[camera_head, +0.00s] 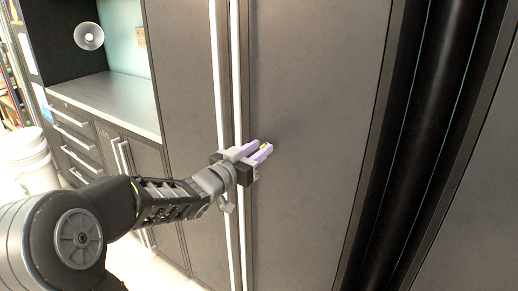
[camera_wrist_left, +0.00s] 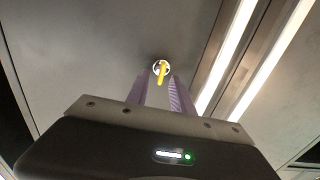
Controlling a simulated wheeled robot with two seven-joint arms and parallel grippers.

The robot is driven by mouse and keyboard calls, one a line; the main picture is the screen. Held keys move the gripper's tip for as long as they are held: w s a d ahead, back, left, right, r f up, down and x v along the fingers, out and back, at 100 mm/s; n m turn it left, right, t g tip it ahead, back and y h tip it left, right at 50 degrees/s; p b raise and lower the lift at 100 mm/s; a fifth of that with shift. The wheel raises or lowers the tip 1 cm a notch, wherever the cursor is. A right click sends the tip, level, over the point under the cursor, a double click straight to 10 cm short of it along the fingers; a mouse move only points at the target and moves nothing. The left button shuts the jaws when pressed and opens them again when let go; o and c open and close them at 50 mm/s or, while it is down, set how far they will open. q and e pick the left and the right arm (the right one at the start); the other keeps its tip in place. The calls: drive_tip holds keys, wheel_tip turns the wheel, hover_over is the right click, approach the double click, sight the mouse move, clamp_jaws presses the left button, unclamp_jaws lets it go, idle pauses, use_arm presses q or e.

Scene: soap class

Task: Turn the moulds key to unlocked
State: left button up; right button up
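The yellow key (camera_wrist_left: 162,72) sits in a round metal lock (camera_wrist_left: 155,66) on a grey cabinet door. My left gripper (camera_wrist_left: 160,78) has its two purple fingers on either side of the key, with a gap between them. In the head view my left gripper (camera_head: 262,150) points at the right-hand cabinet door (camera_head: 312,120), with a bit of the yellow key (camera_head: 263,147) showing between its fingertips. I cannot tell whether the fingers touch the key. The key's bow looks roughly upright, slightly tilted, in the wrist view. My right gripper is not in view.
Long pale vertical handles (camera_head: 236,70) run along the door edges right beside my left gripper. A counter (camera_head: 108,98) with drawers stands at the left. A white bucket (camera_head: 32,160) is on the floor at far left. A dark column (camera_head: 425,130) stands at right.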

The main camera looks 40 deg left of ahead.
use_arm(q)
drive_tip(key=shift+w, duration=0.2)
drive_tip(key=shift+c, duration=0.2)
clamp_jaws()
idle(1.1)
